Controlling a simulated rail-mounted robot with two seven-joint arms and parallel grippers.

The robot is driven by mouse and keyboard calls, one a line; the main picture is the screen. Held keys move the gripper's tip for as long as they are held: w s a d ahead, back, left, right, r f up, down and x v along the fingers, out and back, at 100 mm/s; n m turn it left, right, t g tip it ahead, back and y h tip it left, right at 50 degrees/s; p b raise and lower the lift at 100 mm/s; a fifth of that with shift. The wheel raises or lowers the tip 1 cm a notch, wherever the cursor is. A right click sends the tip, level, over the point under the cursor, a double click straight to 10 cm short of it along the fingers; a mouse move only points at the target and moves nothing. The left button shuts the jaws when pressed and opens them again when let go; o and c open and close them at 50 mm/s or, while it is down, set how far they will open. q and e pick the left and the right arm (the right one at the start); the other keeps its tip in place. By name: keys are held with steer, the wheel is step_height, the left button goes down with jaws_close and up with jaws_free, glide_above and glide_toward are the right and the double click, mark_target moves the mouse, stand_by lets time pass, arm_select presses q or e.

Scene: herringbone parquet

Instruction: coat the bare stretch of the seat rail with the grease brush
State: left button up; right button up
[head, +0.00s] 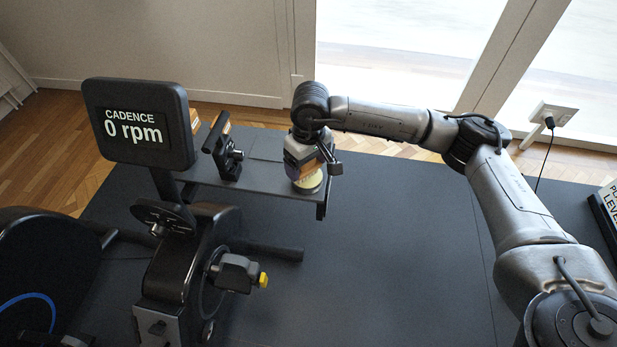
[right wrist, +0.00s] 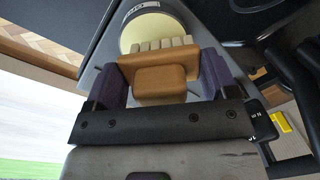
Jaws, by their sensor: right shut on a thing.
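My right gripper (head: 304,160) is shut on the grease brush (right wrist: 161,80), a brown block with a row of cream bristles. In the right wrist view its purple fingers clasp the block from both sides. The bristles overlap the near edge of a round tin (right wrist: 153,32) with pale yellow contents; I cannot tell whether they touch them. In the head view the tin (head: 309,184) stands below the gripper at the right end of a grey narrow surface (head: 262,174). I cannot make out the seat rail's bare stretch for certain. My left gripper is out of view.
An exercise bike (head: 190,265) with a cadence screen (head: 137,125) reading 0 rpm stands at left. A black upright fitting (head: 228,158) rises from the grey surface. A wall socket (head: 550,115) with a cable is at right. The dark mat (head: 400,270) is clear in the middle.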

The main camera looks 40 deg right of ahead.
steer(key=shift+f, duration=0.4)
stand_by(0.5)
steer(key=shift+f+b, duration=0.15)
steer(key=shift+b, duration=0.2)
stand_by(0.8)
step_height(320, 180, up, 2)
steer(key=shift+r+p, duration=0.1)
steer(key=shift+p, duration=0.7)
steer(key=shift+r+p, duration=1.6)
steer(key=shift+r, duration=0.85)
